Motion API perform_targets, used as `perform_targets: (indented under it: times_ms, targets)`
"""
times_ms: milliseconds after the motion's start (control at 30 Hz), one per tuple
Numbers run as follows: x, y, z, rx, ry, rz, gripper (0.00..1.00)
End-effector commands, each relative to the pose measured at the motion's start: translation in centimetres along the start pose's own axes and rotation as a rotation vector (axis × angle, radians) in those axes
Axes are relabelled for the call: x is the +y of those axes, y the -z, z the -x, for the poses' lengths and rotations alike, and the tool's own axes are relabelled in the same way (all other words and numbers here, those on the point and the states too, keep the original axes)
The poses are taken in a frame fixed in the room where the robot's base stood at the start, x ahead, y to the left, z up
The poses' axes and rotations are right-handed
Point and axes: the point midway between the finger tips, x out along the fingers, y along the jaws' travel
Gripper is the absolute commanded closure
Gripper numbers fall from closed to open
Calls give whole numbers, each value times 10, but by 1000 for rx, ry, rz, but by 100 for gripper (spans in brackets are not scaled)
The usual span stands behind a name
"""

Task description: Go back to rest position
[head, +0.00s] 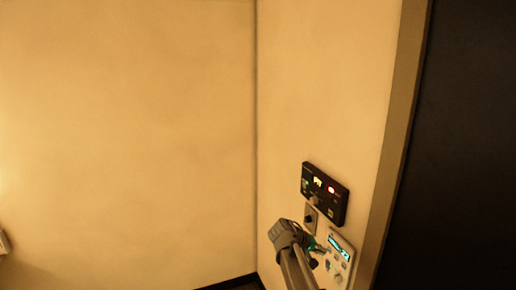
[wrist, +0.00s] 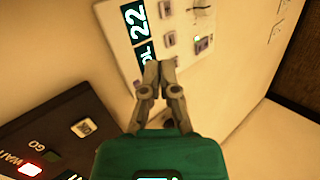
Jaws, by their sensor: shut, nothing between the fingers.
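My gripper (head: 318,248) is at the wall panels at the lower right of the head view. In the wrist view its two fingers (wrist: 161,66) are together at the tips with nothing between them. The fingertips overlap the lower edge of a white control panel (wrist: 182,40), whose display reads 22. I cannot tell whether they touch it. The white panel also shows in the head view (head: 345,252), partly behind my gripper.
A black panel (head: 325,193) with a lit red light is on the wall above; the wrist view shows WAIT and GO on it. A small grey plate (head: 309,219) is between the panels. A dark door (head: 460,150) is at right. The left wall (head: 130,130) is bare.

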Motion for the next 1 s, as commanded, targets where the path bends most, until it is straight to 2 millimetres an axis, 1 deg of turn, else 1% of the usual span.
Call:
perform_targets:
  times_ms: [33,133,233,367,500,600,700,833,1000]
  targets:
    - [-9,-21,-6,-15,60,-14,100]
    - [-27,-48,-13,-40,185,-39,100]
    - [-46,-74,-16,-65,310,-65,100]
    - [-69,-105,-14,-92,473,-99,100]
    - [-92,-137,-7,-118,644,-135,100]
    - [-105,-154,0,-130,750,-158,100]
    - [-114,-166,8,-138,831,-174,100]
    - [-121,-174,15,-145,893,-187,100]
    - [-122,-175,17,-146,914,-191,100]
